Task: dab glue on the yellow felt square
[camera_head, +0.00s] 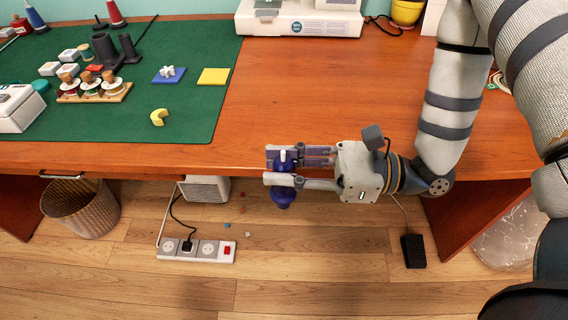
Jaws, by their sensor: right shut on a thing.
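The yellow felt square (213,76) lies flat near the right edge of the green mat (190,120) on the table. My right gripper (283,168) is shut on a dark blue bottle (284,198) with a white tip, probably the glue. It holds the bottle at the table's front edge, with the floor showing below. The gripper is nearer to me than the felt square and to its right, well apart from it. The fingers hide the middle of the bottle. My left gripper is not in view.
A blue square (169,75) with a small white piece on it lies left of the yellow one. A yellow curved piece (158,117) lies in front. A spool rack (94,93) stands further left. A white machine base (300,22) is behind. The wooden table (330,90) is clear mid-right.

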